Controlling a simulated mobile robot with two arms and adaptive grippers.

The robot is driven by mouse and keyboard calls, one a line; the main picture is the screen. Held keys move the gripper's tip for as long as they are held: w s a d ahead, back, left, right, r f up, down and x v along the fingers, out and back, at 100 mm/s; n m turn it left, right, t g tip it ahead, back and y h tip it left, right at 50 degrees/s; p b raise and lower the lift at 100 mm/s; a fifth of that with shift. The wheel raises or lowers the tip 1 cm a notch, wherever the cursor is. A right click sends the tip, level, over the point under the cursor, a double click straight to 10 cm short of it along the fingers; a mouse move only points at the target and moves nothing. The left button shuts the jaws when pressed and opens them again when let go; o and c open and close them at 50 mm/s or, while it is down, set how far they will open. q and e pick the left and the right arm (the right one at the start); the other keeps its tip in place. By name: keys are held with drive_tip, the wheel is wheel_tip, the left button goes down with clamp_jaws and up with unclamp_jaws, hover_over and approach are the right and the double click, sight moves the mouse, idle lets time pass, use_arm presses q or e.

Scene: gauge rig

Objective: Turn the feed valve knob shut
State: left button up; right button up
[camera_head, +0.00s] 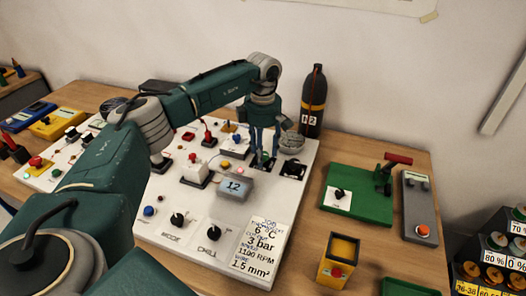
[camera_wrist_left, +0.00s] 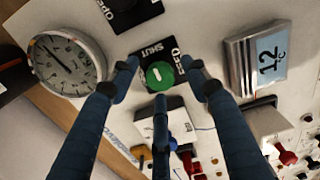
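The feed valve knob (camera_wrist_left: 160,75) is a round green knob with a short white mark, on a black plate lettered SHUT and FEED in the left wrist view. I cannot tell which lettered position the mark points at. My left gripper (camera_wrist_left: 160,76) has its three dark blue fingers spread around the knob, with gaps visible between the tips and the knob. In the head view my left gripper (camera_head: 263,158) points down at the back right of the white panel (camera_head: 205,240), and its fingers hide the knob. My right gripper is not in view.
A round gauge (camera_wrist_left: 65,62) stands close beside the knob. A display box reading 12 (camera_wrist_left: 268,58) is on the other side. A second black knob plate (camera_wrist_left: 128,12) lies nearby. A black bottle (camera_head: 314,105) stands behind; a green board (camera_head: 360,203) is to the right.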

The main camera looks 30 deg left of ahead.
use_arm(q)
wheel_tip(320, 180, up, 12)
idle(0.6)
drive_tip(key=shift+f, duration=0.1)
idle(0.4)
